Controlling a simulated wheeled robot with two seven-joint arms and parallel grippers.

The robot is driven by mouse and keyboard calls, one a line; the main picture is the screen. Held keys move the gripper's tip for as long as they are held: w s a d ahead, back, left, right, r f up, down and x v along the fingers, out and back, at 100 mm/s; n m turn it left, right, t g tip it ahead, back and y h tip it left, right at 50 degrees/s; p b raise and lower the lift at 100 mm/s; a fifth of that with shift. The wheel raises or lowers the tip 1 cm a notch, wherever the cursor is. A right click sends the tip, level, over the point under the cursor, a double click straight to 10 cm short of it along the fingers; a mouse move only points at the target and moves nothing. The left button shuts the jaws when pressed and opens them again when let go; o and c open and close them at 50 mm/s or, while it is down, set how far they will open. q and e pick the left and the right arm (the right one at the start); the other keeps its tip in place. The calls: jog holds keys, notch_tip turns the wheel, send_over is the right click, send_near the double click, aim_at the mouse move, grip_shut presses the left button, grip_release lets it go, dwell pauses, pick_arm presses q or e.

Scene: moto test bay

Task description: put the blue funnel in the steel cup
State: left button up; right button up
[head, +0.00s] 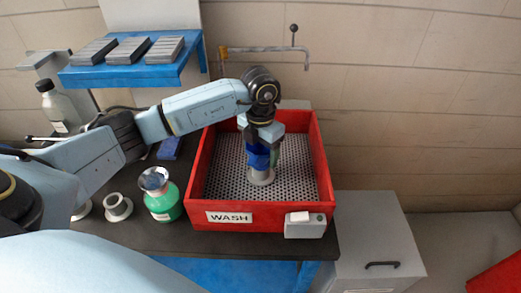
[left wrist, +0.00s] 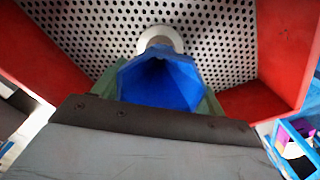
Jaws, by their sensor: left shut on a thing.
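The blue funnel (head: 258,158) is inside the red wash tray, held by my left gripper (head: 264,148). In the left wrist view the funnel (left wrist: 160,82) shows its wide, dark blue mouth between the fingers. My left gripper is shut on it. A pale grey round flanged piece (head: 261,178) is directly below the funnel on the perforated floor; its rim (left wrist: 160,38) shows beyond the funnel in the wrist view. I cannot tell whether they touch. A shiny metal cup-like piece (head: 153,179) sits on a green jar left of the tray; it may be the steel cup. My right gripper is not in view.
The red tray (head: 228,219) has raised walls around a perforated floor. The green jar (head: 165,205) and a grey flanged holder (head: 118,207) stand left of it on the dark bench. A tap (head: 265,49) reaches over behind. A blue shelf (head: 130,72) is at upper left.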

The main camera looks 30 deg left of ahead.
pick_arm(q)
jog(key=o, duration=1.1)
jog(key=shift+c, duration=0.2)
